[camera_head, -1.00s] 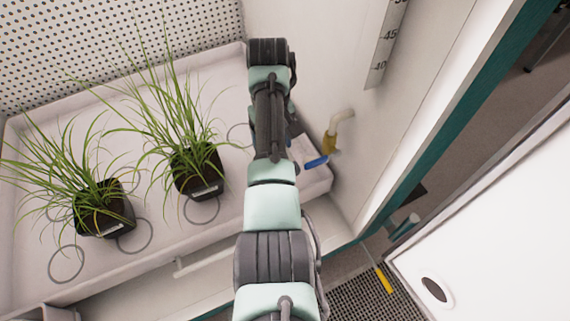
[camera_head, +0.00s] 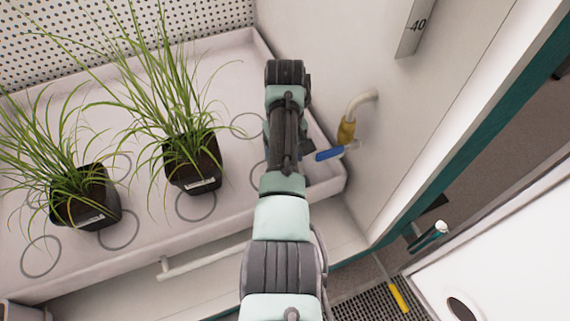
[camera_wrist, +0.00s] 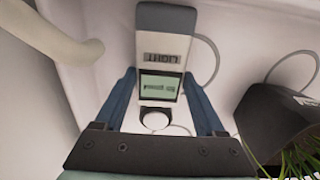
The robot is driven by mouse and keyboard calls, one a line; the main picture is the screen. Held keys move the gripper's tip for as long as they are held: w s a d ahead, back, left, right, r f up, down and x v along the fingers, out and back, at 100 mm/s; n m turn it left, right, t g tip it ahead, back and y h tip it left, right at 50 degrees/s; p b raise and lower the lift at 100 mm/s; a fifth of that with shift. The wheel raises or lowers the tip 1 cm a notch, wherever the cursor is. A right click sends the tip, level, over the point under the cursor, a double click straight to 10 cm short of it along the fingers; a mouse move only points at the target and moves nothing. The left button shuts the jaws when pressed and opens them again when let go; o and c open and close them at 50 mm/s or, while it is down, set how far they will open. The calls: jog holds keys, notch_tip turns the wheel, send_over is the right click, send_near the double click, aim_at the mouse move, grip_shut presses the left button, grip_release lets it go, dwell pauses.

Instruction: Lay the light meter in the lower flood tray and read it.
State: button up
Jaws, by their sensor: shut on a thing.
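The light meter (camera_wrist: 164,48) is grey with a white face, a "LIGHT" label and a small greenish display. It shows upside down in the wrist view, and its display text is too small to read. A round white disc (camera_wrist: 155,121) shows at its near end. My gripper (camera_wrist: 160,84) is shut on the meter, with one blue finger along each side. The flood tray (camera_head: 225,60) is white, shallow and marked with grey rings. Contact between meter and tray cannot be told.
Two potted grasses (camera_head: 192,172) (camera_head: 85,205) stand in the tray, left of my arm. The chamber wall (camera_head: 370,60) rises beyond. A dark pot (camera_wrist: 280,120) is near my gripper.

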jog(key=shift+f, duration=0.8)
jog(key=shift+r, duration=0.1)
jog(key=o, duration=1.6)
jog(key=shift+f, duration=0.2)
jog(key=shift+c, duration=0.2)
jog(key=shift+r, duration=0.1)
notch_tip(320, 180, up, 12)
jog(key=p, duration=0.8)
jog(key=shift+p, duration=0.35)
jog(key=shift+r, duration=0.1)
